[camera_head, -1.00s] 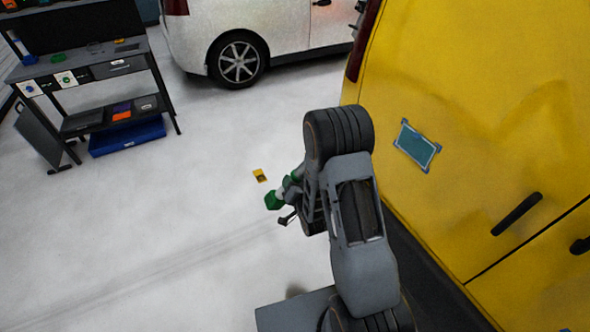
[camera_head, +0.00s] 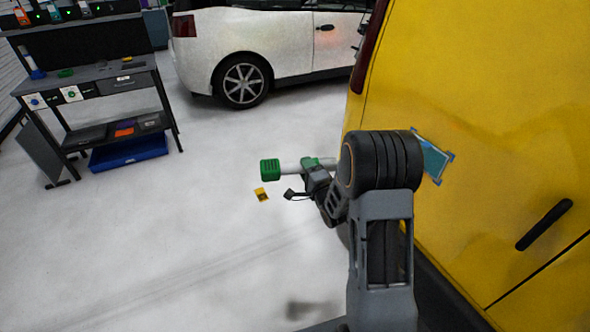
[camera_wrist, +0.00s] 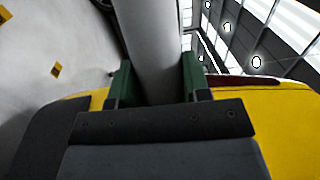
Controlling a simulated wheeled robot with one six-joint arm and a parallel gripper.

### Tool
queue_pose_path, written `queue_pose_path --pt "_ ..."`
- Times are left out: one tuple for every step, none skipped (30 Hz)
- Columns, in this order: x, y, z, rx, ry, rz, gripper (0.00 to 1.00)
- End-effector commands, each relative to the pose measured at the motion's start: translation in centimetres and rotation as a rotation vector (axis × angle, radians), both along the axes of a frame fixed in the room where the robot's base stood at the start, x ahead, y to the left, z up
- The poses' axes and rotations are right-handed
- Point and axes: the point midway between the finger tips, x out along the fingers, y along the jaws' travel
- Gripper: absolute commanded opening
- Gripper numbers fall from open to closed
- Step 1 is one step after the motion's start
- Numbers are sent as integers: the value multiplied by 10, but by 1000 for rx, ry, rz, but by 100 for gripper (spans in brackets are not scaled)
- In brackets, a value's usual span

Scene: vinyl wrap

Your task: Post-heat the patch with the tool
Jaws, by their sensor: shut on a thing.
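The patch (camera_head: 437,158) is a teal rectangle with blue corner pieces on the yellow vehicle's side. My arm hides its left part in the head view. The tool (camera_head: 291,165) is a white cylinder with a green end (camera_head: 270,169) that points left, away from the yellow vehicle. My gripper (camera_head: 320,163) is shut around the tool's body and holds it up off the floor, left of the patch. In the wrist view the tool's pale tube (camera_wrist: 152,40) runs between the two green jaws. The tool's other end is hidden behind my arm in the head view.
The yellow vehicle (camera_head: 500,90) fills the right side, with a dark door handle (camera_head: 544,224). A workbench (camera_head: 90,80) with a blue bin (camera_head: 130,151) stands at the left. A white car (camera_head: 260,45) is behind. A small yellow item (camera_head: 262,195) lies on the open floor.

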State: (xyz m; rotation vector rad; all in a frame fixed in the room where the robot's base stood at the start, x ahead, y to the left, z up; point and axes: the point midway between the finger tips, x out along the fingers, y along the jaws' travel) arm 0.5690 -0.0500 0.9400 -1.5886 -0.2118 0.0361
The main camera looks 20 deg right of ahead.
Motion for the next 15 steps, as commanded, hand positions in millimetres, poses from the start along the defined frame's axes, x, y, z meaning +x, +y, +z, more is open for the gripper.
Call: queue_pose_path --pt "-1 -12 3 0 -2 -6 0" --pt "-2 -18 4 0 -3 -7 0" --pt "-3 -26 4 0 -4 -7 0" --pt "-4 -32 3 0 -4 -5 0" --pt "-5 -38 3 0 -3 -7 0" --pt "-6 -45 3 0 -2 -5 0" --pt "-7 -51 3 -1 -3 -6 0" --pt "-7 -57 3 -1 -3 -5 0" --pt "-8 -65 3 -1 -3 -5 0" --pt "-10 -71 3 0 -3 -6 0" --pt "-10 -76 2 -1 -3 -5 0" --pt "-11 -84 2 -1 -4 -6 0" --pt "-12 -90 2 -2 -4 -5 0" --pt "-13 -96 2 -1 -4 -6 0" --pt "-14 -103 2 -1 -4 -4 0"
